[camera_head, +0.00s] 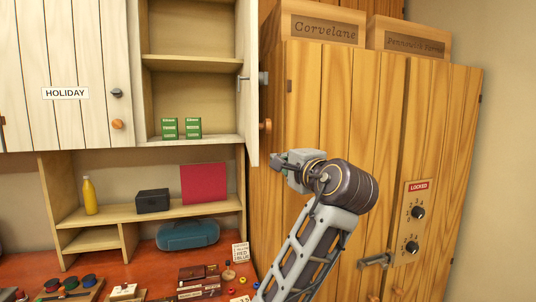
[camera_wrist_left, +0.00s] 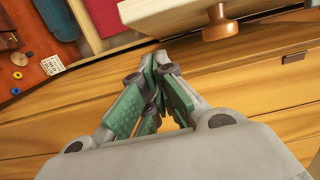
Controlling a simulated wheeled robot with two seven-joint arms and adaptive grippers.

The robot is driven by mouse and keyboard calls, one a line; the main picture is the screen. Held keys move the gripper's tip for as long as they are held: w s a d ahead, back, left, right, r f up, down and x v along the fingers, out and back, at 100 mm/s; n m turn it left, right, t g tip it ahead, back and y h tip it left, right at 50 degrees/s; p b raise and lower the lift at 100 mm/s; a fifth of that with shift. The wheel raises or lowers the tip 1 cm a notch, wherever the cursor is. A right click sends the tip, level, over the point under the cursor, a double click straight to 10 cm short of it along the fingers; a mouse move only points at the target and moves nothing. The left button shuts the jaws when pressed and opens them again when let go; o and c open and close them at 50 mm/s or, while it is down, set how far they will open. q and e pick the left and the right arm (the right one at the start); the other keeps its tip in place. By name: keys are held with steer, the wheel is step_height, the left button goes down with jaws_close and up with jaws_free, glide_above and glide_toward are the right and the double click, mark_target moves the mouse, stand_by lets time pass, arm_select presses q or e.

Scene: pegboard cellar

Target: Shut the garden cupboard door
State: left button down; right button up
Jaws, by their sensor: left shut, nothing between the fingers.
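The open wall cupboard (camera_head: 192,75) has pale wooden shelves with two green packets (camera_head: 181,128) inside. I take it for the garden cupboard, as no label shows. Its white door (camera_head: 251,90) stands swung outward, seen nearly edge-on, with an orange-brown knob (camera_head: 266,125) on its right-facing side. In the left wrist view the door's lower end (camera_wrist_left: 170,14) and knob (camera_wrist_left: 221,24) show at the top. My left gripper (camera_head: 281,158) is shut and empty, just below and right of the knob. Its green-padded fingers (camera_wrist_left: 158,58) point toward the door; I cannot tell whether they touch it.
A tall wooden cabinet (camera_head: 340,110) marked LOCKED stands close on the right, behind my arm. The closed HOLIDAY door (camera_head: 65,60) is at left. Below are a shelf with a yellow bottle (camera_head: 90,196) and black box (camera_head: 153,201), and a red worktop (camera_head: 135,277) with small items.

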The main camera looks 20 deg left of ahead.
arm_select(q)
steer(key=p+x, duration=0.3)
steer(key=x, duration=0.7)
stand_by(0.3)
steer(key=shift+a+f, duration=0.1)
steer(key=shift+a, duration=0.1)
stand_by(0.3)
